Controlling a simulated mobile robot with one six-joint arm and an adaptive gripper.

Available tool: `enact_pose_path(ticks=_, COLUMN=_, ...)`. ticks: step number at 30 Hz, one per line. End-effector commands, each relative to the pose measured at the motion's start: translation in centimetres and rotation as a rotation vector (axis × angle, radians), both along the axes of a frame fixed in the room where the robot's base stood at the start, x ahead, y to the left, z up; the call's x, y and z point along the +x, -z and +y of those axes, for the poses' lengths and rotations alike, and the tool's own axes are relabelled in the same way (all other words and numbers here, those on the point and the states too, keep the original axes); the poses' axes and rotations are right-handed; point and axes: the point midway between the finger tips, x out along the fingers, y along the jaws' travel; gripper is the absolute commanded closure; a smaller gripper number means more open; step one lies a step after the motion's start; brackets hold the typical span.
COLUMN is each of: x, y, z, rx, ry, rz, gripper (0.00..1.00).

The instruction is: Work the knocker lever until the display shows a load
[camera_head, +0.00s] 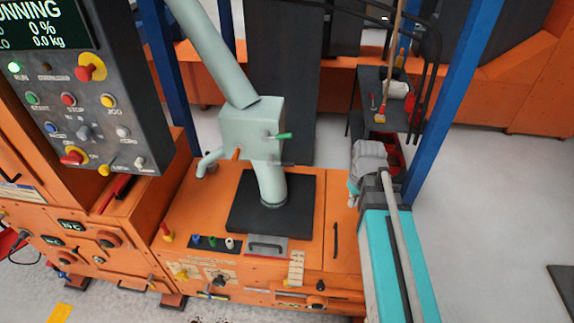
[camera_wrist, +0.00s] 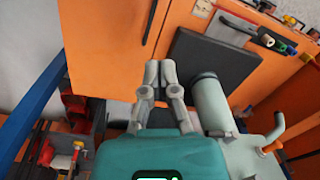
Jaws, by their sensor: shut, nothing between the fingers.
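The display (camera_head: 35,25) at the upper left reads RUNNING, 0 % and 0.0 kg. A pale green chute box (camera_head: 252,120) stands above a black plate (camera_head: 305,200). A green-tipped lever (camera_head: 282,136) sticks out of its right side and a small orange handle (camera_head: 236,154) out of its lower left. I cannot tell which one is the knocker lever. The wrist view shows the orange handle (camera_wrist: 272,146) at the lower right. My gripper (camera_wrist: 160,68) is shut and empty. It is beside the chute's spout (camera_wrist: 210,105), apart from both levers.
A control panel (camera_head: 125,115) with buttons and knobs hangs at the left. Blue posts (camera_head: 450,90) flank the orange cabinet (camera_head: 180,215). A dark side table (camera_head: 375,90) with tools and red bins stands behind my arm. Grey floor is open at the right.

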Motion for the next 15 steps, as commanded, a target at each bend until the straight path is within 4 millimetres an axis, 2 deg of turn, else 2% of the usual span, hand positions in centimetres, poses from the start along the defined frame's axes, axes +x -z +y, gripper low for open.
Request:
enact_pose_path(ticks=1, x=1.7, y=-0.1, z=0.6, rx=0.014, ry=-0.073, rz=0.005, gripper=1.0)
enact_pose_path(ticks=15, x=11.8, y=-0.7, z=7.3, rx=0.2, ry=-0.882, rz=0.013, gripper=1.0)
